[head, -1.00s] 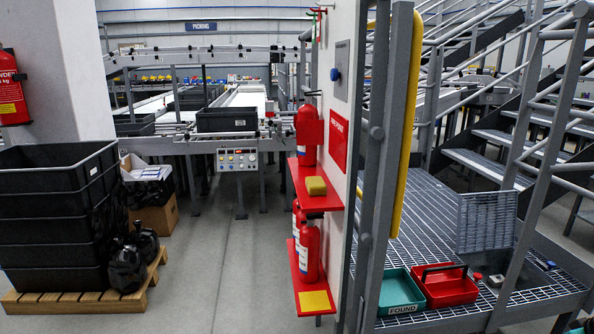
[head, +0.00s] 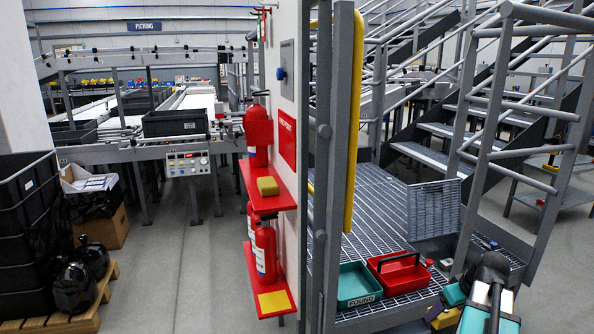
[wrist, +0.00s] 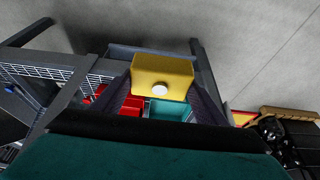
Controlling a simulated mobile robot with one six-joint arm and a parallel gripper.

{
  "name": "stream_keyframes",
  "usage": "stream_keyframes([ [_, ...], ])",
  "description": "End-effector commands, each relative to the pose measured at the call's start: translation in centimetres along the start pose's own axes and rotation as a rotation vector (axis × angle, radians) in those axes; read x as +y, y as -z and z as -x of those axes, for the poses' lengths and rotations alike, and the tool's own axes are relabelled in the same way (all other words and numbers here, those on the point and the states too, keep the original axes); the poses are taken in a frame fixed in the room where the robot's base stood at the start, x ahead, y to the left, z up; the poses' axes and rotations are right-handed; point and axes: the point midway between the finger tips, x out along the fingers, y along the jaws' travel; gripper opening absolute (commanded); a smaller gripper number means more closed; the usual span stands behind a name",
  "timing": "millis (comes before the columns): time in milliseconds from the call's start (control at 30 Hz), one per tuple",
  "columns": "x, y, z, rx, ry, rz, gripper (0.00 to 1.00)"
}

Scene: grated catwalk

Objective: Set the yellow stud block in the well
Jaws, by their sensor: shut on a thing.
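The yellow stud block (wrist: 163,72), with a round white stud on its face, is held between the dark fingers of my gripper (wrist: 164,95). The block (head: 446,319) also shows at the lower right of the head view, partly cut off by my arm, in front of the catwalk's edge. A grey recessed area (head: 468,249), which may be the well, lies at the back right of the grating. The railing post and my arm hide part of it, so its inside is unclear.
A teal FOUND tray (head: 359,285) and a red tote (head: 398,272) sit on the grating (head: 370,215). A grating panel (head: 433,207) stands upright behind them. Railing posts (head: 485,130) and a grey pillar frame the catwalk. A red shelf (head: 268,198) stands left.

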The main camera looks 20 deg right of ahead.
Motion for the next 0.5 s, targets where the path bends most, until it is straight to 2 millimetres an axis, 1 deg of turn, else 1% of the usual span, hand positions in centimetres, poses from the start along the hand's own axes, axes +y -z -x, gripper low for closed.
stream_keyframes([
  [33,-1.3,0.7,0.0,0.001,0.001,0.004,0.37],
  [100,-2.8,1.6,0.0,0.001,0.001,0.004,0.37],
  [500,-10.6,6.5,0.1,0.001,0.001,0.006,0.37],
])
